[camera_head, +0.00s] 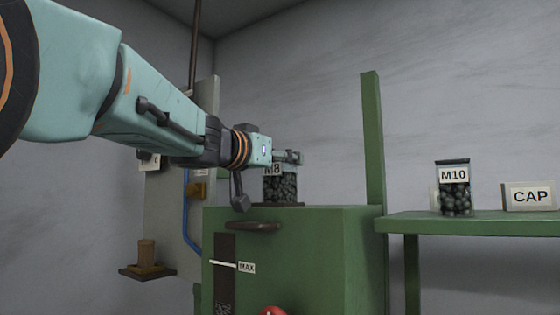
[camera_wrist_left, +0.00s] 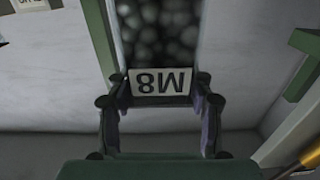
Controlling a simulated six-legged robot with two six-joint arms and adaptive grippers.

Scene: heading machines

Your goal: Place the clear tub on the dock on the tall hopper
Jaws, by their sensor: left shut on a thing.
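The clear tub (camera_head: 281,187), labelled M8 and filled with dark round pieces, is upright over the top of the tall green hopper (camera_head: 330,255). A dark rim, which looks like the dock (camera_head: 284,205), shows at its base; I cannot tell whether the tub rests fully on it. My left gripper (camera_head: 288,157) is shut on the upper part of the tub. In the left wrist view, the gripper's fingers (camera_wrist_left: 160,88) sit on both sides of the M8 label (camera_wrist_left: 160,82). The right gripper is not in view.
A green post (camera_head: 372,140) rises at the hopper's right. Beyond it, a green shelf (camera_head: 480,222) holds an M10 tub (camera_head: 455,197) and a CAP sign (camera_head: 530,196). A grey panel with a blue hose (camera_head: 188,225) and a small ledge with a brown cup (camera_head: 147,252) stand left.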

